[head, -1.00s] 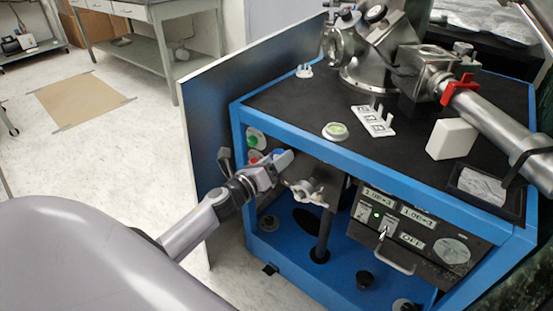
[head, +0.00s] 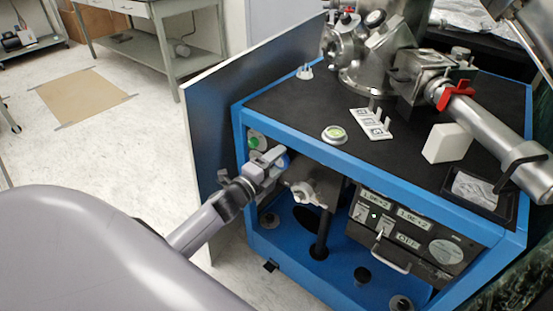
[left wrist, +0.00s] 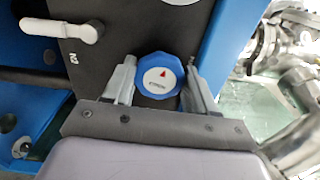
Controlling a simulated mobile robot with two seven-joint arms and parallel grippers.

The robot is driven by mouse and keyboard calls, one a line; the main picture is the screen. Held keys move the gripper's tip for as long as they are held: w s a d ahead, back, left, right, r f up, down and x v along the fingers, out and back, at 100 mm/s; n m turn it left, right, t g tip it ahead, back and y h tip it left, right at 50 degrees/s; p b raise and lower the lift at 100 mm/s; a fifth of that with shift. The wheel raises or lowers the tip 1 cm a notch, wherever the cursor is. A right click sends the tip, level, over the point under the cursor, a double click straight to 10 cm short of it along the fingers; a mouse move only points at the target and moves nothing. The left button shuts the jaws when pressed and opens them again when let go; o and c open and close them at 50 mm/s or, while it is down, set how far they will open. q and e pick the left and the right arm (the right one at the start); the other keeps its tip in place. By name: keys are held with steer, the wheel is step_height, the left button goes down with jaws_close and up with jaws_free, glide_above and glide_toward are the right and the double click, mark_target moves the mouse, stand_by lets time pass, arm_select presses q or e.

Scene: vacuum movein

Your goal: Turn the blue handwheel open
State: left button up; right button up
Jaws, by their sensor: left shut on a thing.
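My right gripper is not in view.
A white lever handle (left wrist: 75,32) is near the wheel; a silver clamp fitting (head: 304,192) lies just right of the gripper. A green button (head: 254,143) is behind the gripper. A grey panel (head: 213,130) stands left of the cart (head: 238,128). The control box (head: 405,235) sits lower right.

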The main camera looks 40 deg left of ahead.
arm_select(q)
steer(key=n+p, duration=0.2)
steer(key=n, duration=0.3)
steer(key=shift+n, duration=0.3)
steer(key=n+p, duration=0.1)
steer(key=n, duration=0.3)
steer(key=shift+n, duration=0.3)
steer(key=n+p, duration=0.1)
steer(key=n, duration=0.1)
steer(key=shift+d+f+n, duration=0.1)
steer(key=shift+n, duration=0.2)
steer(key=n+p, duration=0.1)
steer(key=n, duration=0.3)
steer(key=shift+n, duration=0.3)
steer(key=n, duration=0.5)
steer(key=shift+d, duration=0.1)
steer(key=n, duration=0.5)
steer(key=shift+n+b, duration=0.4)
steer(key=n+b, duration=0.1)
steer(key=n, duration=0.3)
steer(key=shift+n, duration=0.3)
steer(key=shift+n+b, duration=0.95)
steer(key=shift+n, duration=1.15)
